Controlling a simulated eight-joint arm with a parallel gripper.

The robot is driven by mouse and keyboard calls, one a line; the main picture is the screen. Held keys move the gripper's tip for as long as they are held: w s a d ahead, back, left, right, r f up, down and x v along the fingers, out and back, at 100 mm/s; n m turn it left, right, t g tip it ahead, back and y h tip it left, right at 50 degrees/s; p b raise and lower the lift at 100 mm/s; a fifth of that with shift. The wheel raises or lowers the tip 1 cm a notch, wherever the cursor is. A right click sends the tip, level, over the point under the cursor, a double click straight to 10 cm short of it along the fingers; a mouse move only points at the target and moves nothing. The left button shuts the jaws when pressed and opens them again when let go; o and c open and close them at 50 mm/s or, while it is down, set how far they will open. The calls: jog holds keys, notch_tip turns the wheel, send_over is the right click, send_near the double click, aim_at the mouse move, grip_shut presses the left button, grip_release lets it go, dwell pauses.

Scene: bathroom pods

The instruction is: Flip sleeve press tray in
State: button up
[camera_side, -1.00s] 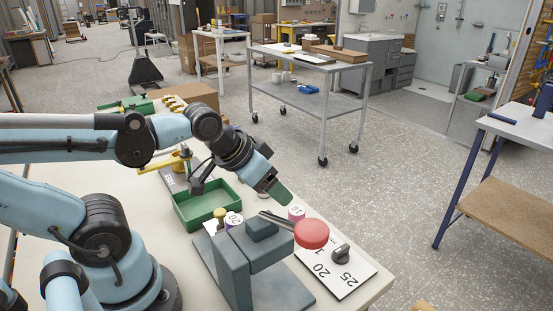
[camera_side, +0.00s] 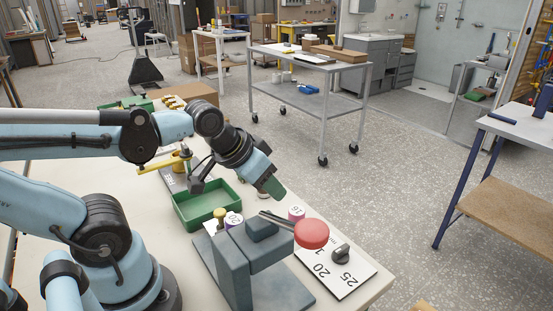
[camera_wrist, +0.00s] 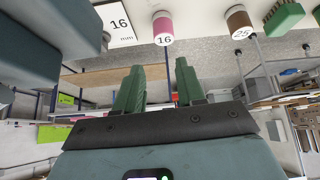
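A grey-blue press (camera_side: 240,262) with a red knob (camera_side: 311,234) on its lever stands near the table's front. A purple-white sleeve marked 16 (camera_side: 297,213) stands behind the lever; it shows pink in the wrist view (camera_wrist: 163,28). A sleeve marked 20 (camera_side: 233,220) stands left of the press head. A brown-banded sleeve marked 25 (camera_wrist: 239,22) shows in the wrist view. A green tray (camera_side: 208,205), its visible floor bare, lies left of my gripper (camera_side: 272,188). My gripper's green fingers are apart and empty in the wrist view (camera_wrist: 160,88), above the table near the 16 sleeve.
A white board (camera_side: 352,284) with size numbers lies right of the press, with a black knob (camera_side: 341,253) on it. A yellow-topped peg (camera_side: 219,214) stands beside the 20 sleeve. A cardboard box (camera_side: 190,93) is at the back. A grey cart (camera_side: 306,100) stands beyond the table.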

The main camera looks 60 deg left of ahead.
jog(key=a+n+g, duration=0.2)
jog(key=a+n, duration=0.2)
jog(key=n, duration=0.1)
jog(key=shift+s+a+f+g, duration=0.15)
jog(key=shift+s+f+g, duration=0.15)
jog(key=shift+g, duration=0.1)
grip_shut()
jog(key=s+a+n+g+h, duration=0.3)
jog(key=a+n, duration=0.5)
jog(key=n, duration=0.4)
jog(key=shift+s+a+f+g+h, duration=0.15)
jog(key=shift+s+a+g+h, duration=0.1)
jog(key=shift+g+h, duration=0.4)
